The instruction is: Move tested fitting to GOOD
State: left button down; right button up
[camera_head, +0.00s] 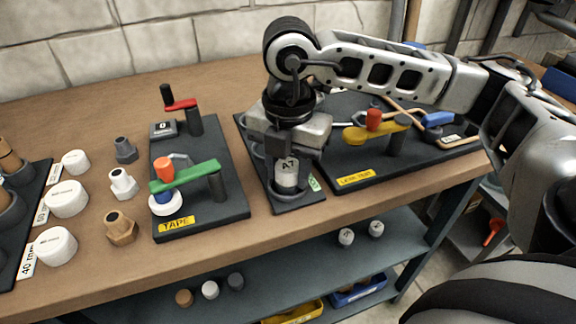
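A pale grey-white fitting marked A7 (287,173) stands upright low over a narrow black tray (300,205), at a dark ring near the tray's front end. A small green label (314,183) sits on the tray just right of it; its word is too small to read. My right gripper (289,155) points straight down right above the fitting, its fingers around or just over the fitting's top. The fingertips are partly hidden, so I cannot tell whether they grip it. The tray's back part is hidden behind the gripper. My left gripper is not in view.
Left of the tray is a black TAPE board (230,205) with a green-armed clamp (185,176). To the right is a LEAK TEST board (345,190) with a yellow lever (376,131). Loose fittings (122,183) and white caps (66,199) stand at left. A lower shelf holds bins.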

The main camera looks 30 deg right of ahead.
aim_at(288, 165)
jog(key=o, duration=0.4)
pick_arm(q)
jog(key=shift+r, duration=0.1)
pick_arm(e)
jog(key=shift+r, duration=0.2)
pick_arm(q)
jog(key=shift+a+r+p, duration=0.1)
jog(key=shift+p, duration=0.7)
pick_arm(e)
notch_tip(288, 165, up, 12)
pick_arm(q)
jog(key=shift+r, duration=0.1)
pick_arm(e)
jog(key=shift+s+f, duration=0.1)
